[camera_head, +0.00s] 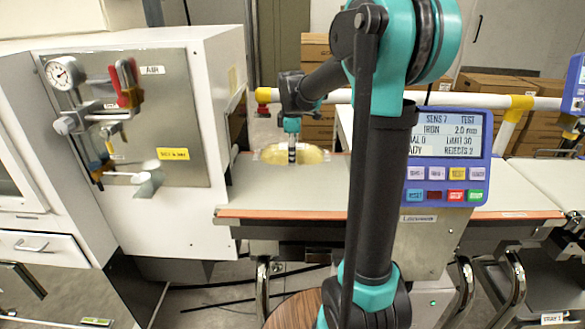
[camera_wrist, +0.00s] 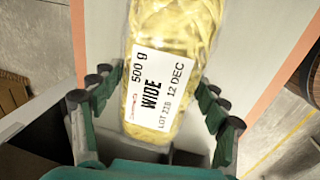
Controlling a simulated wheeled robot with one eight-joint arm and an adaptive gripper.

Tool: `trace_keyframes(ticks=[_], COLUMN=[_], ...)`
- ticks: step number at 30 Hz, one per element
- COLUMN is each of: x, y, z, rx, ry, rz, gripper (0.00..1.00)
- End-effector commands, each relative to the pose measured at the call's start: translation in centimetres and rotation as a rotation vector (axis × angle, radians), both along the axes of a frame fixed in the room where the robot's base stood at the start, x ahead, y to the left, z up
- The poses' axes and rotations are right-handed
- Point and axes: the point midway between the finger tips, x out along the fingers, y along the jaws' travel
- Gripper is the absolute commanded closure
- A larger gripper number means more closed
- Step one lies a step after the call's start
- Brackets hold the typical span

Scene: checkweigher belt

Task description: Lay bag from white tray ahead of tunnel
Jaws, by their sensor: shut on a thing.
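The bag (camera_head: 312,155) is clear with yellow contents and lies level over the far edge of the grey belt (camera_head: 290,190). In the wrist view the bag (camera_wrist: 155,95) shows a white label reading "500 g WIDE". My gripper (camera_head: 291,152) points down at the bag, and in the wrist view its fingers (camera_wrist: 155,108) are on both sides of it, shut on it. I cannot tell whether the bag touches the belt. I cannot make out the white tray.
A blue control panel (camera_head: 447,145) stands right of my arm. A white cabinet (camera_head: 215,130) with a gauge and air valve borders the belt on the left. A white rail with yellow joints (camera_head: 522,102) runs behind. The belt's near part left of my arm is bare.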

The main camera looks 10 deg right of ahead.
Motion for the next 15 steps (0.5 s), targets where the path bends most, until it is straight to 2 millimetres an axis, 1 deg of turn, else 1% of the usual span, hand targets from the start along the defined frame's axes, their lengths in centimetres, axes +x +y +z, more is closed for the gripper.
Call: trace_keyframes(ticks=[1,3,8,15], x=[0.0,0.0,0.0,0.0], y=[0.0,0.0,0.0,0.0], z=[-0.9,-1.7,-2.7,-5.6], rx=[0.0,0.0,0.0,0.0], ry=[0.0,0.0,0.0,0.0], rz=[0.0,0.0,0.0,0.0], gripper=[0.76,0.76,0.76,0.76])
